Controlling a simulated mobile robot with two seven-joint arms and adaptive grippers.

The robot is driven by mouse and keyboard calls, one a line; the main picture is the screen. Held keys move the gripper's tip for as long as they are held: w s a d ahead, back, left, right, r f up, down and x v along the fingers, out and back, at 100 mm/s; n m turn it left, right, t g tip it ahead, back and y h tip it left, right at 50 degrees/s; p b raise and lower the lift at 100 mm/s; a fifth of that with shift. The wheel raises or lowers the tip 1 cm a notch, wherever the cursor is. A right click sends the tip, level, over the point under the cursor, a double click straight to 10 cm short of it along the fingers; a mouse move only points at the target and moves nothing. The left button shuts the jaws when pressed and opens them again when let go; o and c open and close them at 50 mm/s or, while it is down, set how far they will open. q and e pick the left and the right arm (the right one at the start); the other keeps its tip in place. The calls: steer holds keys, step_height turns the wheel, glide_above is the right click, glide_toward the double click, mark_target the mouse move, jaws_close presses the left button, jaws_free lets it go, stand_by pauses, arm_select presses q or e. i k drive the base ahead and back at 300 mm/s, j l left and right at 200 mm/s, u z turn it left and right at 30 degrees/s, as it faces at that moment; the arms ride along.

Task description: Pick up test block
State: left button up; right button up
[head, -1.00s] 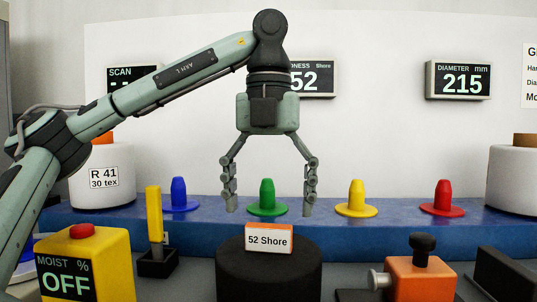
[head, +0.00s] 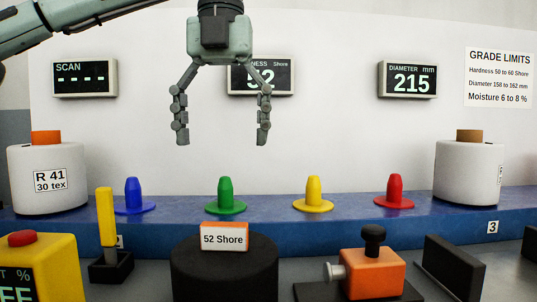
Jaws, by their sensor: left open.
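The test block (head: 224,240) is a small orange and white block labelled "52 Shore". It lies on top of a round black pedestal (head: 224,272) at the front middle. My left gripper (head: 222,140) is open and empty, with its fingers pointing down. In the picture it hangs well above the block, in front of the white wall. My right gripper is not in view.
Blue, green (head: 226,197), yellow and red cones stand on a blue ledge (head: 275,225). White bobbins stand at left (head: 46,188) and right (head: 468,180). An orange device (head: 372,275) with a black knob, a yellow-handled tool (head: 106,220) and a yellow meter (head: 45,262) flank the pedestal.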

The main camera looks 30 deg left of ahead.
mark_target(225, 262)
steer(key=k, duration=1.5)
